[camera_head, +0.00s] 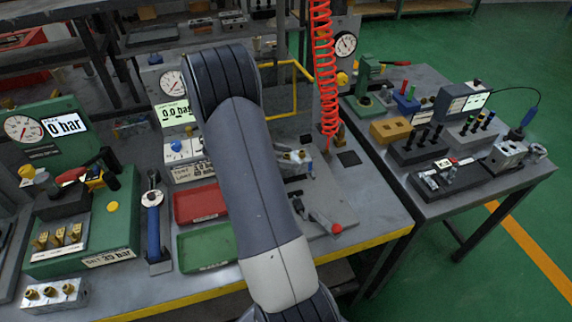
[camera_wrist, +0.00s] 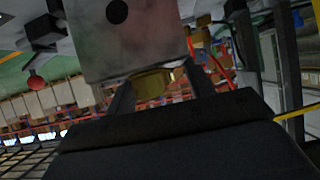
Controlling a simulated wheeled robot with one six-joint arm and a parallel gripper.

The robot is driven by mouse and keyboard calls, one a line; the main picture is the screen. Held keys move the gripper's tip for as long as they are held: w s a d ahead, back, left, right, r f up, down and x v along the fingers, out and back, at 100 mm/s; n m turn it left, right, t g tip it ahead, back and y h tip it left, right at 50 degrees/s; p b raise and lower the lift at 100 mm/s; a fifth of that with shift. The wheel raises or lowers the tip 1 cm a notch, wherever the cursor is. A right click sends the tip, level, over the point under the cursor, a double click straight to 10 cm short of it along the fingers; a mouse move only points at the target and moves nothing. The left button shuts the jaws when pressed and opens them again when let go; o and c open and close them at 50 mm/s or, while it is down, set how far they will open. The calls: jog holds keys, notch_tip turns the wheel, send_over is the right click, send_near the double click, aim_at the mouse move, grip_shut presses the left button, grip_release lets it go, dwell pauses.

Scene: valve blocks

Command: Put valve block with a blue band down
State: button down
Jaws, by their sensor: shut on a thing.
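In the wrist view, my gripper (camera_wrist: 162,84) is shut on a grey metal valve block (camera_wrist: 135,40). The block has a dark round hole in its face and a brass-coloured part (camera_wrist: 152,82) between the fingers. No blue band shows on the visible face. A metal fixture (camera_head: 294,156) shows just right of my arm, on a grey plate with a red-knobbed lever (camera_head: 336,228).
A red tray (camera_head: 200,204) and a green tray (camera_head: 207,247) lie left of my arm. A block with brass ports (camera_head: 52,293) stands at the bench's front left. A red coiled hose (camera_head: 324,70) hangs at the back. The right table (camera_head: 480,190) holds several fixtures and a metal block (camera_head: 507,155).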

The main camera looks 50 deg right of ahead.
jog(key=shift+f, duration=1.75)
jog(key=shift+f, duration=0.1)
jog(key=c, duration=0.6)
grip_release()
jog(key=shift+f, duration=0.1)
jog(key=shift+r, duration=0.25)
jog(key=b+v, duration=0.1)
jog(key=v, duration=1.1)
jog(key=shift+f, duration=0.1)
jog(key=shift+s, duration=0.1)
